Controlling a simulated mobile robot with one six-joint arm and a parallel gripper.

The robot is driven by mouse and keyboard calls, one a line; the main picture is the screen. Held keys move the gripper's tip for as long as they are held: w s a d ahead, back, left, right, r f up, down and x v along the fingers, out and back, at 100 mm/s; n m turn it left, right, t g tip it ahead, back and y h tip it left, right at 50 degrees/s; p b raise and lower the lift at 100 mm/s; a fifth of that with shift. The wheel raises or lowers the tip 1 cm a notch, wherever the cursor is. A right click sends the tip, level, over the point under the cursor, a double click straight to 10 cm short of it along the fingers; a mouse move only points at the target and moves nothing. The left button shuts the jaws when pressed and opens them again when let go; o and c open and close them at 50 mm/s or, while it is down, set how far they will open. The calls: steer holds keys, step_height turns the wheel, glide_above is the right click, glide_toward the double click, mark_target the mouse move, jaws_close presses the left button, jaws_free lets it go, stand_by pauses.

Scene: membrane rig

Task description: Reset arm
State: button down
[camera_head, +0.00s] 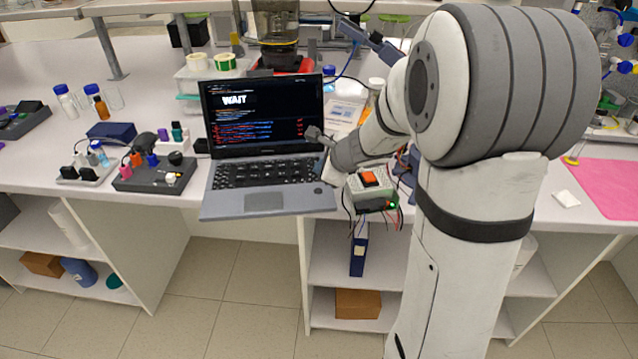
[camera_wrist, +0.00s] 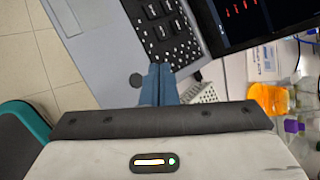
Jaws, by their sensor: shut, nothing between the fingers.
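My gripper (camera_wrist: 158,72) shows in the wrist view with its two blue fingers together and nothing between them. The fingertips appear over or beside the right edge of an open grey laptop (camera_head: 262,201), near its keyboard; the height above it cannot be told. The laptop also shows in the wrist view (camera_wrist: 110,50). In the head view my arm reaches in from the right, and my gripper's fingers cannot be made out there. The laptop screen (camera_head: 262,112) reads "WAIT" above lines of coloured text.
A grey box with an orange button (camera_head: 370,180) and loose wires is at the table's front edge, right of the laptop. A dark holder (camera_head: 150,178) with small coloured pieces stands left. A pink mat (camera_head: 605,185) lies at the right. Open floor lies in front.

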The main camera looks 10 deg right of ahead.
step_height(320, 180, up, 2)
steer(key=shift+r+p, duration=0.1)
steer(key=shift+p, duration=0.45)
steer(key=s+a+r+n+g, duration=0.2)
steer(key=s+a+n, duration=0.1)
steer(key=s+n, duration=0.45)
steer(key=s+a+r+n+g, duration=0.1)
steer(key=s+a+r+n, duration=0.15)
steer(key=s+n, duration=0.45)
steer(key=s+d+n+g+h, duration=0.2)
steer(key=s+d+n, duration=0.3)
steer(key=s, duration=0.8)
steer(key=n+h, duration=0.1)
steer(key=n, duration=0.1)
steer(key=shift+d+f+n+g+h, duration=0.15)
steer(key=shift+n+g+h, duration=0.15)
steer(key=shift+n+h, duration=0.1)
steer(key=c, duration=2.2)
jaws_free()
